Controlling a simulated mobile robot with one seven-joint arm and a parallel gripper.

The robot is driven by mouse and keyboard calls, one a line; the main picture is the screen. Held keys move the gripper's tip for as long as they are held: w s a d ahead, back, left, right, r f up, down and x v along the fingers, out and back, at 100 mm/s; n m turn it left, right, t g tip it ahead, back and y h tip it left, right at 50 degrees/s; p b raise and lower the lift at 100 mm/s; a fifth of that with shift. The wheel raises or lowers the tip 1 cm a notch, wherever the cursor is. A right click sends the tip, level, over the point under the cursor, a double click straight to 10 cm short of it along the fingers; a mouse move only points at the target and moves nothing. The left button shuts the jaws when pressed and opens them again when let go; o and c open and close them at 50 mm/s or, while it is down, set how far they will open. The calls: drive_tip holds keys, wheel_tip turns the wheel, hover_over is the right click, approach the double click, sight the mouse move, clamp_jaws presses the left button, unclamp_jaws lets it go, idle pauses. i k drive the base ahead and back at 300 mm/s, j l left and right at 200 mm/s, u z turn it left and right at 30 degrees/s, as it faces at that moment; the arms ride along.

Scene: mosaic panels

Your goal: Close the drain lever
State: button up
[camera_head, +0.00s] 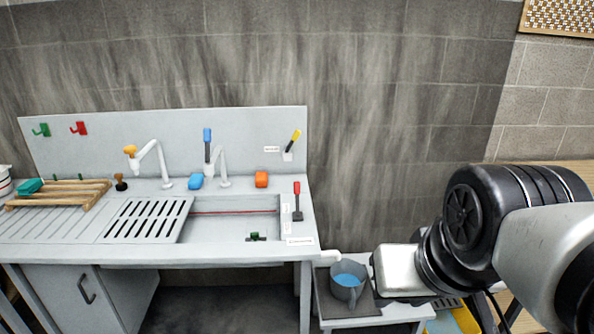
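A red-handled lever (297,190) stands upright on the right rim of the sink (230,228), with small labels beside it that are too small to read. A yellow-and-black lever (291,141) sits tilted on the back panel, also with an unreadable label. I cannot tell for sure which is the drain lever. A small green-topped fitting (256,236) is at the front of the basin. My gripper (376,272) is right of the sink and apart from both levers, near the grey pot; its fingers cannot be made out.
A grey pot (347,290) with blue contents stands on a low side table (372,314). Space above the sink's right end is clear.

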sight(296, 184)
drive_tip(key=j+z, duration=0.2)
drive_tip(key=j, duration=0.7)
drive_tip(key=j+z, duration=0.15)
drive_tip(key=j, duration=0.7)
drive_tip(key=i+l, duration=0.15)
drive_tip(key=i, duration=0.45)
drive_tip(key=i+l+u, duration=0.1)
drive_tip(key=i, duration=0.55)
